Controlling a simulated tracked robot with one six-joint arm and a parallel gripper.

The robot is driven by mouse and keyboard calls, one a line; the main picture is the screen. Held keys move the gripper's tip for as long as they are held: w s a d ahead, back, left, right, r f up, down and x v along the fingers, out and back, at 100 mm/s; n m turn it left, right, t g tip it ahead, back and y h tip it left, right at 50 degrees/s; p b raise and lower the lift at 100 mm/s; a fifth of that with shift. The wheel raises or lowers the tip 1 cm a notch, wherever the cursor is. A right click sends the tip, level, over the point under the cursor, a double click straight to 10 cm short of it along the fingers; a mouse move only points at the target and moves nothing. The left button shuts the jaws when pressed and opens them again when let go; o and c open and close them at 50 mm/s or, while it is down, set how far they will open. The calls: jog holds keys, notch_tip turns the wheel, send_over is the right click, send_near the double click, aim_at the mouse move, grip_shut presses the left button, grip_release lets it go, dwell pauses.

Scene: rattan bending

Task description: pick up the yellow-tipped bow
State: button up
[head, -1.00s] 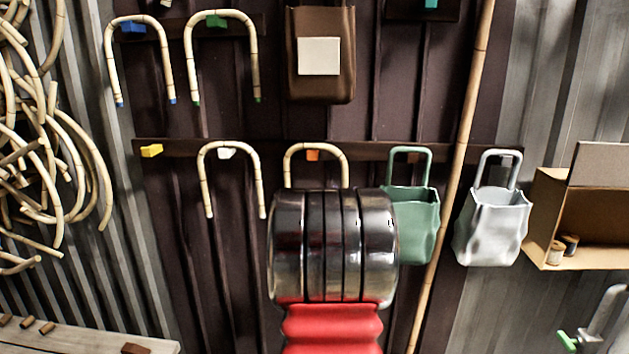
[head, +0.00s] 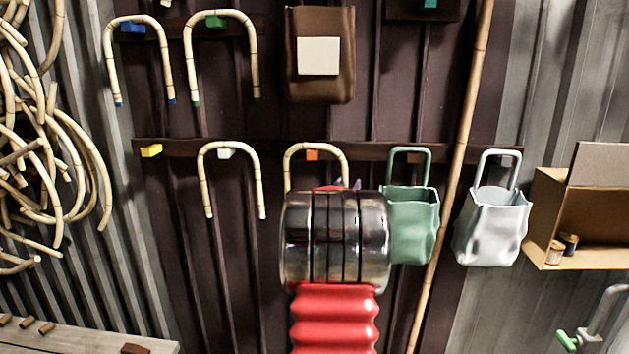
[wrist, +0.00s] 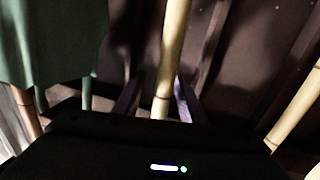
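No yellow tip shows in either view. The pale bow (head: 316,147) hangs on the orange peg (head: 312,155); its lower legs and tips are hidden behind my arm. My gripper (head: 345,184) is mostly hidden by my wrist in the head view, with bits of finger showing inside this bow's arch. In the wrist view, my gripper (wrist: 157,88) has its two fingers apart, on either side of a pale cane (wrist: 173,50), with gaps beside it. A second cane (wrist: 296,108) runs outside the fingers at right. I cannot tell which leg is between the fingers.
A white-tipped bow (head: 231,147) hangs close at left; blue-tipped (head: 139,20) and green-tipped (head: 222,16) bows hang above. The yellow peg (head: 151,150) is bare. A green bag (head: 412,228) hangs just right of my wrist, and a tall pole (head: 465,150) leans beyond it.

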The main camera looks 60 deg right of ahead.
dwell(0.4)
grip_shut()
dwell(0.4)
